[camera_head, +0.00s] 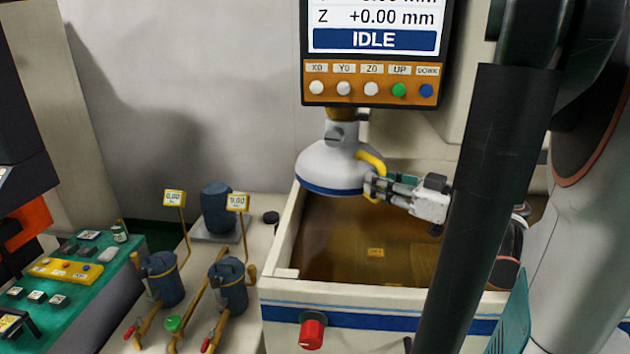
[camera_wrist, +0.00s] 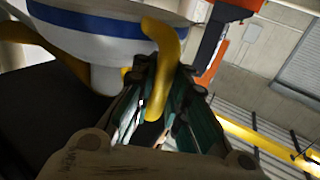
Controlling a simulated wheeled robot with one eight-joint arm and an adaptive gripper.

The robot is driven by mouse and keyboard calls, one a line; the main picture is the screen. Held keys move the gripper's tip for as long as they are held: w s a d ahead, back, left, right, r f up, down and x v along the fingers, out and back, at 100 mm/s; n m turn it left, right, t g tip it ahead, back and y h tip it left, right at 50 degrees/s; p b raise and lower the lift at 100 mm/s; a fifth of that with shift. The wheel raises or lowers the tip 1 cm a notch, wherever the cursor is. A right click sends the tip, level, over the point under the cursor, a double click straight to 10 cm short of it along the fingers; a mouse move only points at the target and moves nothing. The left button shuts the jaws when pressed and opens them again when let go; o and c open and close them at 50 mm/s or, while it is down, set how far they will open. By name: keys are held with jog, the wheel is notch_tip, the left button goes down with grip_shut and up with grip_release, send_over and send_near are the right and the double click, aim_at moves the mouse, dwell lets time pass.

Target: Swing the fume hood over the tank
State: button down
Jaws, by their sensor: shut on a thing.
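The fume hood (camera_head: 336,166) is a white dome with a blue rim band, hanging below the display panel. It stands over the back left part of the tank (camera_head: 283,235), whose open top shows brown liquid. A yellow curved handle (camera_head: 372,162) sticks out from the hood's right side. My gripper (camera_head: 372,186) comes from the right and is shut on the handle. In the wrist view the yellow handle (camera_wrist: 160,75) lies between my fingers (camera_wrist: 158,100), with the hood's white and blue rim (camera_wrist: 90,30) at upper left. My fingers hide part of the handle.
The display panel (camera_head: 378,84) with a row of buttons hangs just above the hood. A red knob (camera_head: 312,333) is on the tank's front. Two dark blue filter canisters (camera_head: 228,285) with gauges stand left of the tank. A green-topped bench (camera_head: 85,290) is at far left.

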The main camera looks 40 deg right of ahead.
jog(key=shift+s+d+f, duration=0.1)
jog(key=shift+s+d, duration=0.3)
jog(key=c, duration=1.9)
grip_release()
jog(key=shift+s+a, duration=0.15)
jog(key=v, duration=1.2)
